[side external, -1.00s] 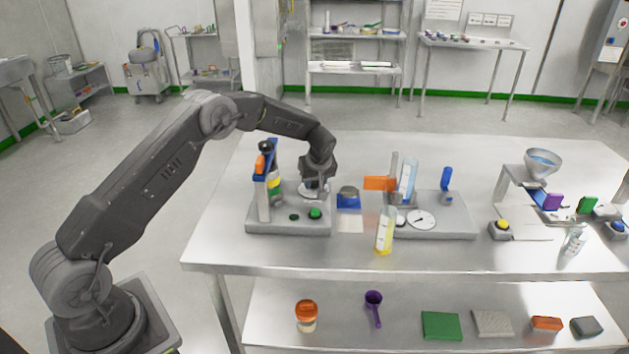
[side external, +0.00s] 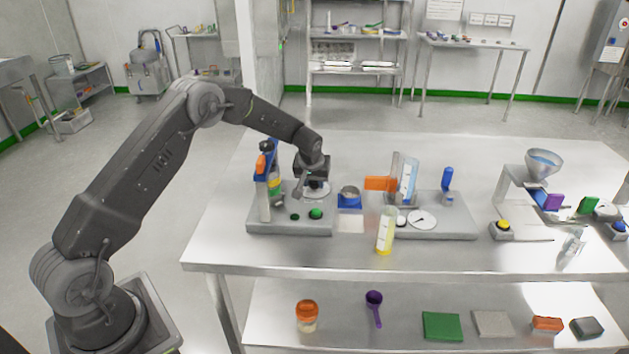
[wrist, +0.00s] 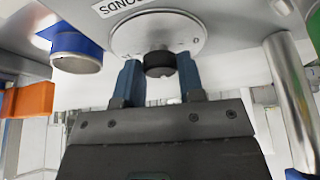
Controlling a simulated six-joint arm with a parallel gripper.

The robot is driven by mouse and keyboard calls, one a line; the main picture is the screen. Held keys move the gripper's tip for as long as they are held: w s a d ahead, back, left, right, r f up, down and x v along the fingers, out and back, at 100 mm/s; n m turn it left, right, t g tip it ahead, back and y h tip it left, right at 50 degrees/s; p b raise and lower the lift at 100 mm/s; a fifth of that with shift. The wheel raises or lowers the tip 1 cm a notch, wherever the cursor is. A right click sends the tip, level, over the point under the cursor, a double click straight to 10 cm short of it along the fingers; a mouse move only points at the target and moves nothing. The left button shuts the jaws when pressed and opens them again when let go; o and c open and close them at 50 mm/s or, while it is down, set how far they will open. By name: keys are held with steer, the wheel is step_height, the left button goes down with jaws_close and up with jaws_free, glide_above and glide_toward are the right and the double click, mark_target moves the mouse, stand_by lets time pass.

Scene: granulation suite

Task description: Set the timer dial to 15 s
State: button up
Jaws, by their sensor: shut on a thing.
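The timer dial is a pale round plate (wrist: 130,36) with a dark knob (wrist: 160,61) at its middle, under an upside-down label that ends in "ONDS". My gripper (wrist: 159,70) has its two blue fingers on either side of the knob, shut on it. In the side view the dial plate (side external: 321,194) lies on the left grey base (side external: 285,226), partly hidden by my gripper (side external: 315,186) above it. The dial's markings and the pointer's setting are too small or hidden to read.
A blue-and-orange stand (side external: 264,190) rises left of my gripper. A blue holder with a metal cup (side external: 349,198) stands just right of the base. Green buttons (side external: 315,214) lie in front. A yellow-filled cylinder (side external: 385,235) stands farther right.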

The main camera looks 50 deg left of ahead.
steer(key=shift+m+h, duration=0.3)
steer(key=shift+m, duration=0.4)
steer(key=o, duration=0.9)
steer(key=v, duration=1.4)
steer(key=shift+s+a+f, duration=0.1)
steer(key=shift+s+f, duration=0.05)
steer(key=shift+s, duration=0.1)
